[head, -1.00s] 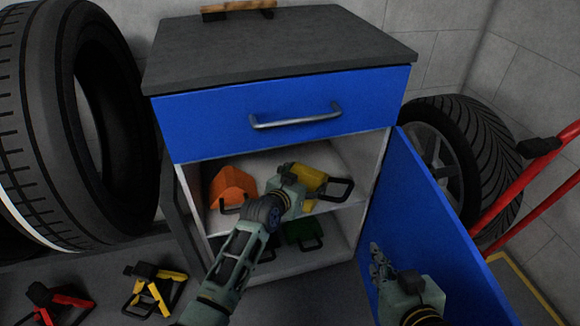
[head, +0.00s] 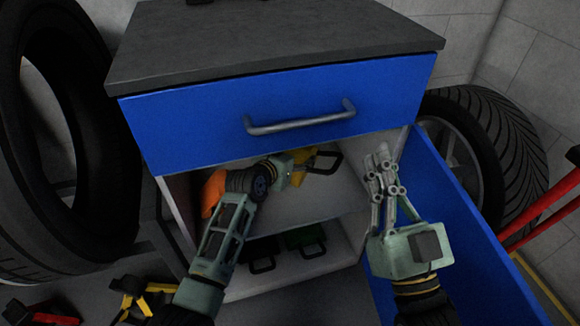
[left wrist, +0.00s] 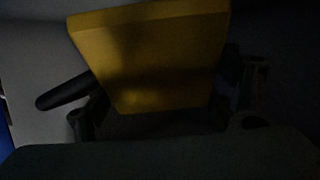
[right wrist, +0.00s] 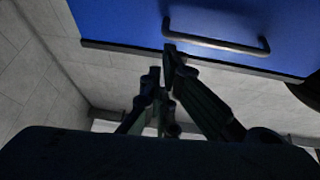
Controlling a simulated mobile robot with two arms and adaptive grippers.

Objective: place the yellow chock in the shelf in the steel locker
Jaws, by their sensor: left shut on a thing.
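The yellow chock (head: 302,160) is inside the upper compartment of the steel locker (head: 275,110), above its light shelf (head: 315,195). My left gripper (head: 289,172) is shut on it, and hides much of it in the head view. The chock fills the middle of the left wrist view (left wrist: 150,60), with a dark handle at its left. I cannot tell whether it touches the shelf. My right gripper (head: 382,160) is empty, its fingertips drawn together, between the locker's opening and the open blue door. Its fingers also show in the right wrist view (right wrist: 163,75).
An orange chock (head: 212,190) stands at the shelf's left, partly behind my left arm. Dark and green chocks (head: 305,237) are in the lower compartment. The blue door (head: 455,225) stands open to the right. Tyres flank the locker. Yellow and red chocks lie on the floor at left.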

